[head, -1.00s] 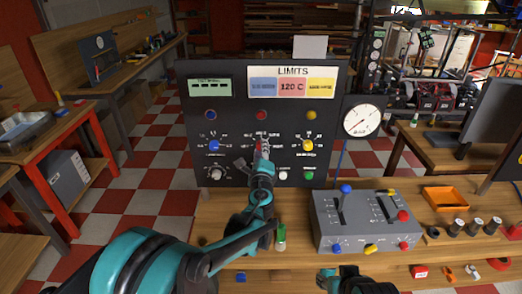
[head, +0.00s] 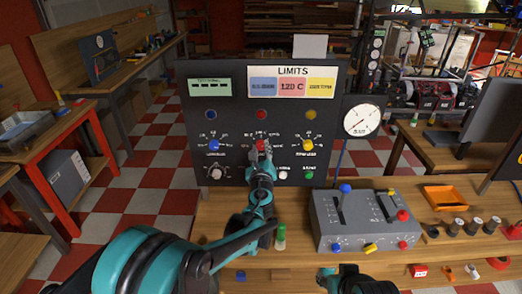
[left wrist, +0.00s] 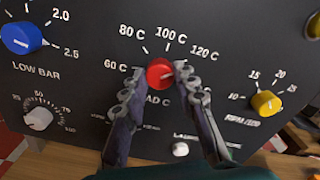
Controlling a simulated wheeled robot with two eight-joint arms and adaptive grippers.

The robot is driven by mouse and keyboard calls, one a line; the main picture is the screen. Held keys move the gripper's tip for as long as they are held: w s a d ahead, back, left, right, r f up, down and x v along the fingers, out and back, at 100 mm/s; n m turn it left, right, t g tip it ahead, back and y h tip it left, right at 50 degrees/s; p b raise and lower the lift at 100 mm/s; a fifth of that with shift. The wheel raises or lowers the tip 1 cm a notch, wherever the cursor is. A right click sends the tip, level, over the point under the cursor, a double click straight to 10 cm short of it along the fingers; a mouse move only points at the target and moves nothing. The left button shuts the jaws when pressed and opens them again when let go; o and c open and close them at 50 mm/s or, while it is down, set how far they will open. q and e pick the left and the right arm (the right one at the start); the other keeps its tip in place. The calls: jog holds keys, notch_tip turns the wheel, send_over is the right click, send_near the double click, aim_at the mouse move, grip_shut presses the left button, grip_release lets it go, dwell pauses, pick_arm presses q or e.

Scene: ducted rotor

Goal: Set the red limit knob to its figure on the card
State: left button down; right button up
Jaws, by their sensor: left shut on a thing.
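The red limit knob (left wrist: 160,73) sits on the dark panel, with 60 C, 80 C, 100 C and 120 C printed around it. It also shows in the head view (head: 261,145). My left gripper (left wrist: 159,70) is shut on it, one finger on each side. I cannot read the knob's pointer surely. The card (head: 292,86) at the top of the panel, under LIMITS, reads 120 C in its red middle part.
A blue knob (left wrist: 20,38) and a yellow knob (left wrist: 266,102) flank the red one. A white knob (left wrist: 38,119) sits lower left and a white button (left wrist: 180,149) below. A grey control box (head: 368,222) and a green-capped bottle (head: 281,237) stand on the bench.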

dwell(0.4)
pick_arm(q)
jog(key=c, duration=1.2)
grip_release()
jog(key=shift+s, duration=0.1)
jog(key=s, duration=1.2)
jog(key=shift+w, duration=0.1)
